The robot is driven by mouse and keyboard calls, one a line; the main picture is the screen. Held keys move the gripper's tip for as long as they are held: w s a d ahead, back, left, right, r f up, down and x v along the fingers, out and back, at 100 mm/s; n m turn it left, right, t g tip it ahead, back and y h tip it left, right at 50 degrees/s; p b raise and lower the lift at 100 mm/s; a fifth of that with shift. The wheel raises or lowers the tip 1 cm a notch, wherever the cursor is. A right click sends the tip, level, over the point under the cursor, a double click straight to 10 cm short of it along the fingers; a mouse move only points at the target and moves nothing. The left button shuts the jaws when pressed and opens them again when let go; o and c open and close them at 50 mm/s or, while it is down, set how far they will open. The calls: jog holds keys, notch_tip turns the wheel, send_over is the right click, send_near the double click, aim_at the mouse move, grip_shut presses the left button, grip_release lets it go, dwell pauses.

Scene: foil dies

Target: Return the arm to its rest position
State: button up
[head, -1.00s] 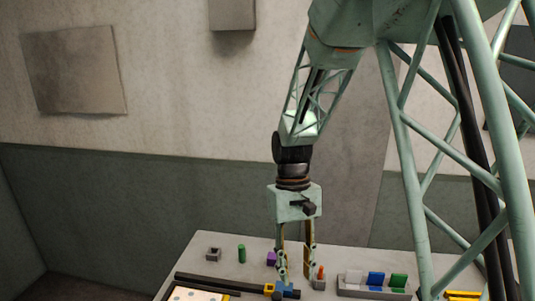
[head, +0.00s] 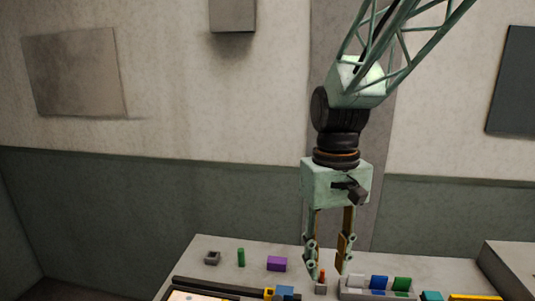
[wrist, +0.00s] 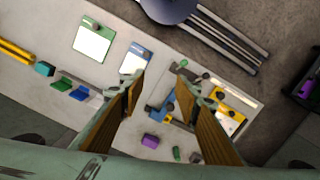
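My gripper (head: 328,262) hangs pointing down above the worktable (head: 225,247) in the head view. Its two fingers are apart with nothing between them. In the wrist view the open fingers (wrist: 163,98) frame the table from above. My arm comes down from the upper right. A small grey block with an orange peg (head: 321,285) shows behind and between the fingertips. A purple block (head: 277,264) lies left of the gripper, and it shows in the wrist view (wrist: 151,141). A rack (head: 352,293) holding white, blue (head: 379,283) and green (head: 402,284) pieces stands right of it.
A green cylinder (head: 241,257) and a grey square block (head: 213,258) stand at the table's back left. A dark bar (head: 215,286), a blue block (head: 285,292) and a yellow piece lie in front. A yellow bar (head: 475,297) lies at right. The space above the table's left is clear.

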jog(key=s+d+r+m+t+b, duration=0.1)
jog(key=s+d+r+t+b, duration=0.1)
jog(key=s, duration=0.9)
jog(key=s+d+r+m+t+b, duration=0.1)
jog(key=s+d+b, duration=0.3)
jog(key=s, duration=0.8)
jog(key=shift+d+r+t+b, duration=0.35)
jog(key=shift+d+r+t, duration=0.35)
jog(key=shift+d+t, duration=0.25)
